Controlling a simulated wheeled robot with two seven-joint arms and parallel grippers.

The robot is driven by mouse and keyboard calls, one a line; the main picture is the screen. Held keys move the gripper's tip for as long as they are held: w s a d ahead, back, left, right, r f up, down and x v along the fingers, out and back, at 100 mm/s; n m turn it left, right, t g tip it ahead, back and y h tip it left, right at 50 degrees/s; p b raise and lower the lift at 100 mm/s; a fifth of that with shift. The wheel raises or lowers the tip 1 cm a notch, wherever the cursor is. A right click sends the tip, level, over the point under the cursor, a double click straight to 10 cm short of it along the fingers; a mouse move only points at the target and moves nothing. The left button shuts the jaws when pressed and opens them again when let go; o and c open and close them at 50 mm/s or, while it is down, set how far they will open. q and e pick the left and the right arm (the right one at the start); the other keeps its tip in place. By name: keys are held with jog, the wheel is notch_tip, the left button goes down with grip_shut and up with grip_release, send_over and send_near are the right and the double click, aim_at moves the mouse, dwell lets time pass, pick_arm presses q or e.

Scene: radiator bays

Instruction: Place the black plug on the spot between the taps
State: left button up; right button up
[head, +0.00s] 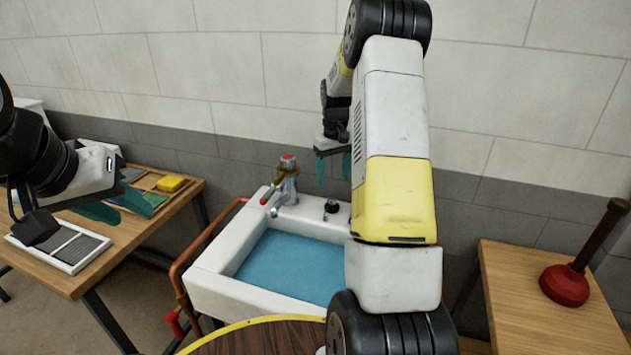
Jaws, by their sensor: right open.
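The black plug (331,206) stands on the back ledge of the white sink (215,283), right of a metal tap (289,182) with a red top. No second tap shows; my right arm covers the ledge's right part. My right gripper (334,170) is open, its teal fingers pointing down above the plug and apart from it. I see nothing between them. My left gripper (115,208) is over the wooden bench at the left; its teal fingers show, but their gap is unclear.
Blue water (292,265) fills the basin. The left bench (60,276) holds a yellow sponge (171,184), a framed grille (65,247) and flat items. A red plunger (565,285) stands on the right table (520,320). A copper pipe (192,262) runs beside the sink. A tiled wall is behind.

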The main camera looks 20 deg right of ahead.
jog(key=s+a+r+t, duration=0.2)
jog(key=s+a+r, duration=0.35)
jog(key=r, duration=0.35)
jog(key=s+a+r+t, duration=0.1)
jog(key=s+a+r, duration=0.3)
jog(key=s+r, duration=0.4)
jog(key=s+a+r+t, duration=0.1)
jog(key=s+a, duration=0.1)
jog(key=s, duration=0.3)
jog(key=s+a+r+t+y, duration=0.1)
jog(key=s+a, duration=0.1)
jog(key=s, duration=0.4)
jog(key=s+a+r+m+t+y, duration=0.1)
jog(key=s+a, duration=0.1)
jog(key=s, duration=0.3)
jog(key=shift+s+a, duration=0.35)
jog(key=shift+s, duration=0.05)
jog(key=shift+c, duration=0.3)
